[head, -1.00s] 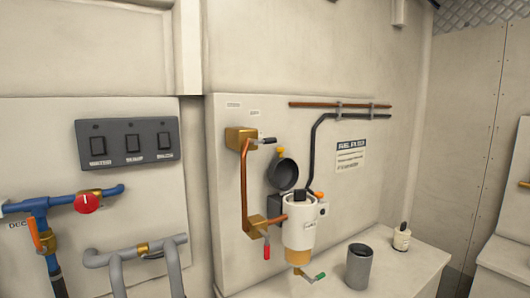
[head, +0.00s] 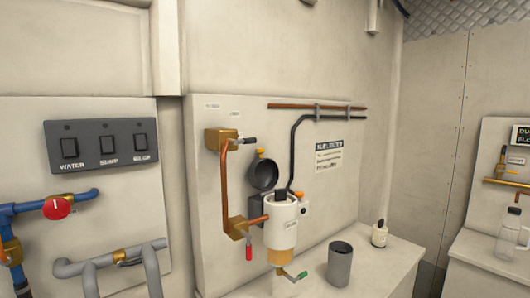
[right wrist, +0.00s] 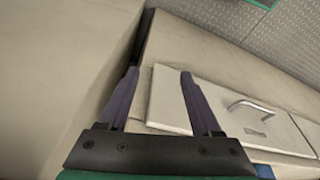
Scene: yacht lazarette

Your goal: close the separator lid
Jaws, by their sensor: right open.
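The separator (head: 281,226) is a white cylinder with an amber bowl below, mounted on the wall panel in the head view. Its round dark lid (head: 263,174) stands raised, tilted up behind the body. A dark block (head: 280,195) shows at the top opening of the separator. My right gripper (right wrist: 158,76) shows in the right wrist view, its two fingers apart with nothing between them. It is not in the head view, so its place relative to the separator cannot be told. My left gripper is in neither view.
A grey cup (head: 340,264) and a small white bottle (head: 380,234) stand on the bench right of the separator. Copper pipe (head: 225,185) and a red-handled valve (head: 248,252) lie to its left. The right wrist view shows a drawer front with handle (right wrist: 250,106).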

